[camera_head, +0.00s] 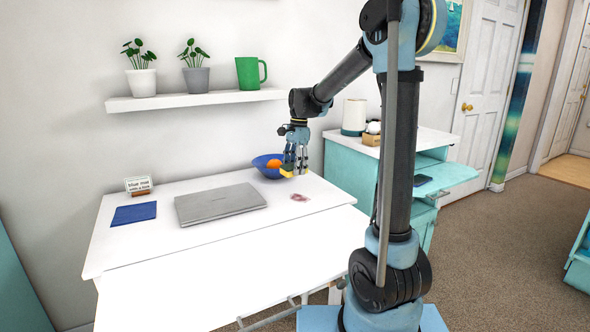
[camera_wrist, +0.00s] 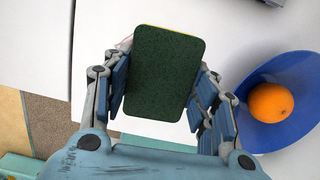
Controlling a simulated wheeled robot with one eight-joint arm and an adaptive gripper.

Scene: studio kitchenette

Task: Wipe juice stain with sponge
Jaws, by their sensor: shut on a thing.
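The juice stain (camera_head: 299,197) is a small reddish-pink patch on the white desk, right of the laptop. My gripper (camera_head: 295,169) is above the desk, just behind and slightly left of the stain in the head view. It is shut on the sponge (camera_wrist: 165,72), which shows a dark green face and a thin yellow edge in the wrist view. In the head view only a bit of yellow sponge (camera_head: 287,173) shows at the fingertips. In the wrist view a sliver of pink stain (camera_wrist: 124,45) shows beside the sponge's upper left corner; the sponge hides the rest.
A blue bowl (camera_head: 260,161) with an orange (camera_wrist: 270,103) stands close beside my gripper. A closed grey laptop (camera_head: 220,203), a blue cloth or folder (camera_head: 134,214) and a small sign (camera_head: 138,184) are on the desk (camera_head: 180,259). The desk's front is clear.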

